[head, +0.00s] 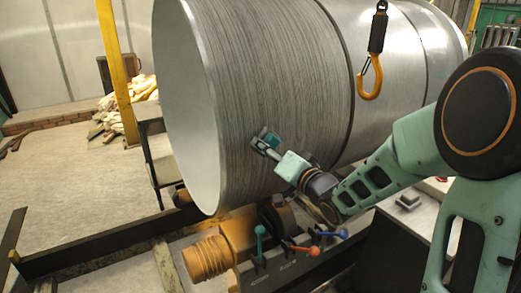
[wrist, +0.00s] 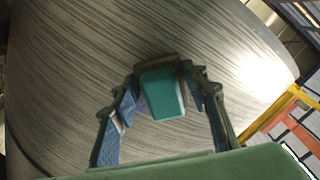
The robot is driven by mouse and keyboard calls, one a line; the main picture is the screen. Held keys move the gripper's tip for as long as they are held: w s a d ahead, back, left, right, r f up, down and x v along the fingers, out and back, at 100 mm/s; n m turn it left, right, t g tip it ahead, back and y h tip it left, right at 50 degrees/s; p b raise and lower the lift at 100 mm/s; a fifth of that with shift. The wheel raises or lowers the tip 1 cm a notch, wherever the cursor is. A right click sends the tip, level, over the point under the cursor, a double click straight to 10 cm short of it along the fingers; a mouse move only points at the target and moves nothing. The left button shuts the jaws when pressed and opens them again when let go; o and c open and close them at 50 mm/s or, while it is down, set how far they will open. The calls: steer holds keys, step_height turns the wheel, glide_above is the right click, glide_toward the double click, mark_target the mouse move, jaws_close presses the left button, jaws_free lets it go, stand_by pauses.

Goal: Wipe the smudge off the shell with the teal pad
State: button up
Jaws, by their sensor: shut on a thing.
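The shell (head: 240,80) is a large grey metal cylinder lying on its side, with streaky grain on its curved surface. It fills most of the wrist view (wrist: 90,60). My gripper (head: 265,142) is at the lower front of the shell's curved side. In the wrist view my gripper (wrist: 162,95) is shut on the teal pad (wrist: 163,94), with one finger on each side. The pad is at or very near the shell surface; I cannot tell whether it touches. I cannot make out a smudge; it may be hidden behind the pad.
An orange hook (head: 371,78) hangs in front of the shell, above my arm. Below are an orange motor (head: 208,257) and levers with teal, red and blue knobs (head: 300,249). A yellow post (head: 118,70) stands at the left. Open floor (head: 70,185) lies at left.

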mark_target(276, 146)
steer(key=shift+w+d+r+p, duration=0.1)
steer(key=shift+w+d+p, duration=0.5)
steer(key=shift+w+d, duration=0.55)
steer(key=shift+w+d+p, duration=0.35)
steer(key=shift+d, duration=0.3)
steer(key=shift+w+d+p, duration=0.3)
steer(key=shift+w+d, duration=0.1)
steer(key=shift+d, duration=0.3)
steer(key=shift+w+d+p, duration=0.35)
steer(key=shift+d, duration=0.3)
steer(key=shift+s+a+b, duration=0.2)
steer(key=shift+s+a, duration=0.2)
steer(key=shift+a, duration=0.3)
steer(key=shift+s+a+b, duration=0.15)
steer(key=shift+s+a, duration=0.3)
steer(key=shift+a, duration=0.2)
steer(key=shift+s+a+b, duration=0.2)
steer(key=shift+s+a, duration=0.2)
steer(key=shift+a, duration=0.3)
steer(key=shift+s+a+b, duration=0.25)
steer(key=shift+s+a, duration=0.4)
steer(key=shift+a, duration=0.25)
steer(key=shift+s+a+b, duration=0.25)
steer(key=shift+s+a, duration=0.45)
steer(key=shift+a, duration=0.25)
steer(key=shift+s+a+b, duration=0.25)
steer(key=shift+s+a, duration=0.4)
steer(key=shift+a, duration=0.25)
steer(key=p+v, duration=0.1)
steer(key=v, duration=0.5)
